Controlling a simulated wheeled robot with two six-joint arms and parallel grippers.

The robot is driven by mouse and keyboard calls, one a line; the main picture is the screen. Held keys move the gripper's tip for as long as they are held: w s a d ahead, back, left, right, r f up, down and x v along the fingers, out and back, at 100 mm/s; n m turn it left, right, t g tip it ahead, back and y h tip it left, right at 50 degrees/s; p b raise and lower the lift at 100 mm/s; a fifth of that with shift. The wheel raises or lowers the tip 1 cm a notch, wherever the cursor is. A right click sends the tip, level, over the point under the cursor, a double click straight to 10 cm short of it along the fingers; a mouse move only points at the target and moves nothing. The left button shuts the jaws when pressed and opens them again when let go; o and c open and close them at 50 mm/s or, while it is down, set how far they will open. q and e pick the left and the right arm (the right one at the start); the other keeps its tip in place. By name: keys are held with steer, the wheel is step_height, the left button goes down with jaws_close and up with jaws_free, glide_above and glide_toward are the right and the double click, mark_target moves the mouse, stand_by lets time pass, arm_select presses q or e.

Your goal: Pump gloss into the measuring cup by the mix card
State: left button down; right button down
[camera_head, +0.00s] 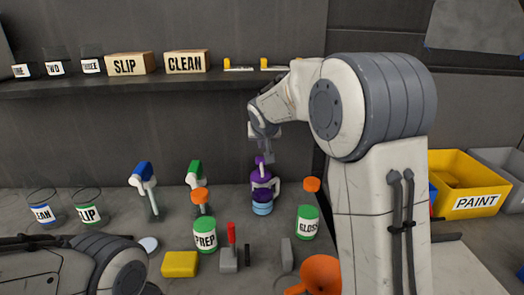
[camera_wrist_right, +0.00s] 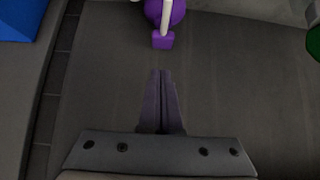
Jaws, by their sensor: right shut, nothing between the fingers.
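A bottle labelled GLOSS (camera_head: 308,222), with green and white sides and an orange top (camera_head: 312,185), stands on the bench left of my right arm. My right gripper (camera_head: 267,158) points down just above a purple and white item (camera_head: 262,182) at the back of the bench. In the right wrist view, the shut, empty fingers (camera_wrist_right: 161,75) point toward a purple and white item (camera_wrist_right: 162,40), with a gap between in the picture. I cannot pick out a measuring cup or a mix card. My left arm is at the lower left; its gripper is out of view.
A PREP bottle (camera_head: 205,235), a yellow sponge-like block (camera_head: 180,264) and an orange funnel-like item (camera_head: 320,272) stand in front. Blue (camera_head: 144,178) and green (camera_head: 196,172) spray bottles are behind. Clear SLIP cup (camera_head: 87,208) is left, yellow PAINT bin (camera_head: 465,170) right.

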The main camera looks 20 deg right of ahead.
steer(key=v, duration=0.6)
steer(key=shift+a, duration=0.1)
steer(key=s+a+f+n+g+y+p, duration=0.1)
steer(key=s+a+f+n+g, duration=0.15)
steer(key=s+a, duration=0.5)
steer(key=s+a+f+n+g+y, duration=0.1)
steer(key=s+a+f+n+y, duration=0.2)
steer(key=s+a, duration=0.45)
steer(key=s+a+f+n+g, duration=0.1)
steer(key=s+f+n+g, duration=0.1)
steer(key=s, duration=0.9)
steer(key=s+a+f+n+g+p, duration=0.1)
steer(key=s+f, duration=0.4)
steer(key=s, duration=0.7)
steer(key=shift+a+f+n+g+h, duration=0.3)
steer(key=shift+a+n+g, duration=0.2)
steer(key=shift+n+g, duration=0.55)
